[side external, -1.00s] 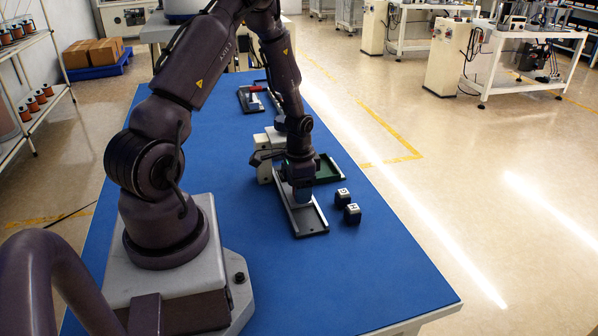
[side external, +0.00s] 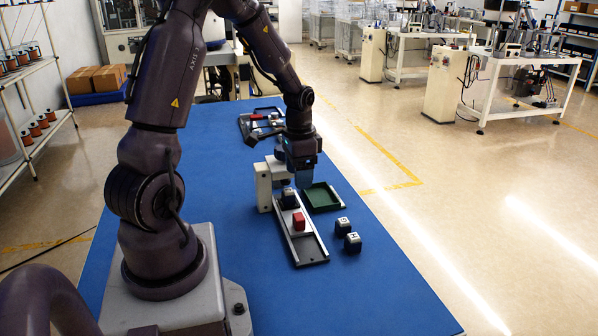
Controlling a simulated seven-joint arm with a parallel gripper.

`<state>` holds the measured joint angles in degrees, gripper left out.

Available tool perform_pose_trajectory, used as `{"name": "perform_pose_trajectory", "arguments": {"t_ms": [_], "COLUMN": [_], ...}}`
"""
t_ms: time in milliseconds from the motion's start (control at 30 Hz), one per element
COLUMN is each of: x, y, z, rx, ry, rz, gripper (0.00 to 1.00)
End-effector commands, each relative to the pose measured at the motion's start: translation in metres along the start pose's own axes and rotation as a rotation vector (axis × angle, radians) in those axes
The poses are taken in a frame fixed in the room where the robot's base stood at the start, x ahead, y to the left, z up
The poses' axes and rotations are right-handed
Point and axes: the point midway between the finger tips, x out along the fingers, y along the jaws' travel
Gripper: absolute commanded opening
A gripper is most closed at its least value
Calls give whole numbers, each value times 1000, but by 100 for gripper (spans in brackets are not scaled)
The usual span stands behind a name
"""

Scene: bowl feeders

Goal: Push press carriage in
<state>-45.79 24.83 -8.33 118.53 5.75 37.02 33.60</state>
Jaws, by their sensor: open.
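The press (side external: 264,186) is a pale upright body standing at the back left end of a grey channel with light side rails (side external: 312,246). A dark block with a pale top (side external: 289,198) sits in the channel beside the press. A red block (side external: 298,222) sits in the channel in front of it. Which of these belongs to the press carriage I cannot tell. The front part of the channel is bare. My gripper (side external: 304,182) points down above the channel's back end, by the dark block, and looks empty. Its fingertips are small and partly unclear here.
A green tray (side external: 321,198) lies just right of the channel. Two dark cubes with white lettered tops (side external: 343,226) (side external: 352,243) stand to its front right. A dark tray with a red item (side external: 257,117) lies farther back. The blue table's front is clear.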

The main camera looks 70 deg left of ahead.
Motion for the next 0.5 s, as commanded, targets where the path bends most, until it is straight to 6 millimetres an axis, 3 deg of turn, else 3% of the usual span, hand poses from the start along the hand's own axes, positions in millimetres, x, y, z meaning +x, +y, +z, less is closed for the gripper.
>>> {"name": "perform_pose_trajectory", "arguments": {"t_ms": [33,67,167,233,500], "x": [0,0,1,2,4], "y": [0,0,5,5,3], "z": [0,0,-3,-3,-2], "rx": [0,2,13,-84,-833], "ry": [0,0,-6,-9,-7], "rz": [0,0,-3,-5,-8], "gripper": [59,53,53,53,53]}}
